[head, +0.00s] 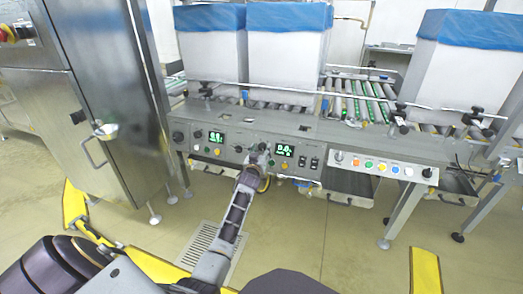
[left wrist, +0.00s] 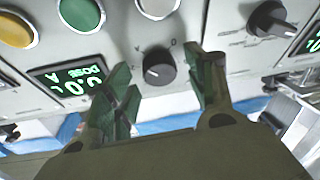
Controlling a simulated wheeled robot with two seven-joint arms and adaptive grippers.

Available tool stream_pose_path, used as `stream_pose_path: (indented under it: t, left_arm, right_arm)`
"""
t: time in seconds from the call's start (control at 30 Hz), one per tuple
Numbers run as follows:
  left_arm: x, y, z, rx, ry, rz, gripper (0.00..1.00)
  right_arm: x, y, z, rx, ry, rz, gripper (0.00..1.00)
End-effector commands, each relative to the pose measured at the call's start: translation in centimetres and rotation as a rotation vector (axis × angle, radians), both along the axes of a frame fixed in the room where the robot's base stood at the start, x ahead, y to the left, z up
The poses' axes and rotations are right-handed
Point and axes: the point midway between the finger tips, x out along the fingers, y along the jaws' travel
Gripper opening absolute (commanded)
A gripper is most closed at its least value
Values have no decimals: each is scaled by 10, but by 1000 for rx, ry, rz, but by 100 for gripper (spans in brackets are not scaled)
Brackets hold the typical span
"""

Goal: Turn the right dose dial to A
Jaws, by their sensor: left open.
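The right dose dial, a black round knob (left wrist: 158,66), sits on the grey panel in the left wrist view, which looks upside down. Its pale mark points to the lower left of that picture; the small letters beside it are hard to read. My left gripper (left wrist: 165,85) is open, with one green-grey finger on each side of the knob and gaps showing. In the head view my left gripper (head: 258,158) is at the panel, just left of the right green display (head: 284,150), and covers the dial. That display also shows in the left wrist view (left wrist: 75,82). My right gripper is out of view.
Another black knob (left wrist: 271,20) lies to the right in the left wrist view, near a second display. A yellow button (left wrist: 14,31) and a green button (left wrist: 80,14) are close by. A steel cabinet (head: 105,90) stands left; white boxes (head: 286,55) stand behind the panel.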

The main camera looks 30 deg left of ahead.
Motion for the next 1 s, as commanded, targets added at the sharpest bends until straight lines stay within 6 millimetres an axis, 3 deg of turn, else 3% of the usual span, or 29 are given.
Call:
stream_pose_path:
  t: [0.33,0.7,1.0]
  left_arm:
    - [0,0,0,0,0,0,55]
    - [0,0,0,0,0,0,9]
    - [0,0,1,26,7,-10,9]
  right_arm:
    - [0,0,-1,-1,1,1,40]
    - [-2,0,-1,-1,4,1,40]
    - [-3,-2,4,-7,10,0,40]
